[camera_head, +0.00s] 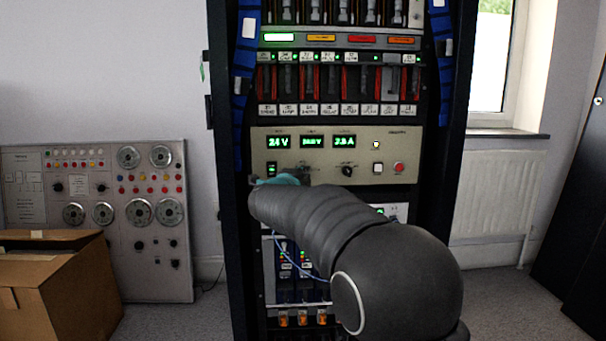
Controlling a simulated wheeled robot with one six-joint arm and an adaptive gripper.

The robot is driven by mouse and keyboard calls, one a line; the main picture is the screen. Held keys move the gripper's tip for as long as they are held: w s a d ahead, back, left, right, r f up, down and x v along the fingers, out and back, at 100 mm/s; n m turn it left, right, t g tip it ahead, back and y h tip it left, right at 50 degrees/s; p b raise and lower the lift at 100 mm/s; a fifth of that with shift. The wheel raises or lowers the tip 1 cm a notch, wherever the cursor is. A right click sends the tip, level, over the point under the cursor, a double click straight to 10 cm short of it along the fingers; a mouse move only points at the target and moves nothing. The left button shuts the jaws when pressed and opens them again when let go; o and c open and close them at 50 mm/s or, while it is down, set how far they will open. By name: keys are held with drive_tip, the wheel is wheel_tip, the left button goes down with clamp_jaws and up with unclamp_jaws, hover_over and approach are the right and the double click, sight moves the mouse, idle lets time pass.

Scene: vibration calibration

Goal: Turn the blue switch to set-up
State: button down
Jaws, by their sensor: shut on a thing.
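The rack (431,150) stands upright in the middle of the camera_head view. A beige control panel (400,147) with green lit displays sits at its mid height. My dark arm reaches in from the lower right and covers the panel's lower left part. My gripper (300,175) is at the panel's lower edge, mostly hidden behind the arm; a teal part and dark finger parts show. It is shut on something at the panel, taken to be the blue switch. The switch itself and its setting are hidden.
A black knob (347,171), a white button and a red button (399,167) sit right of my gripper. Blue cable ducts (241,100) run along the rack's sides. A grey instrument panel (120,270) and a cardboard box (75,290) stand at left. A radiator (495,195) is at right.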

drive_tip(key=c, duration=1.3)
unclamp_jaws()
drive_tip(key=shift+o, duration=0.2)
drive_tip(key=v, duration=1.2)
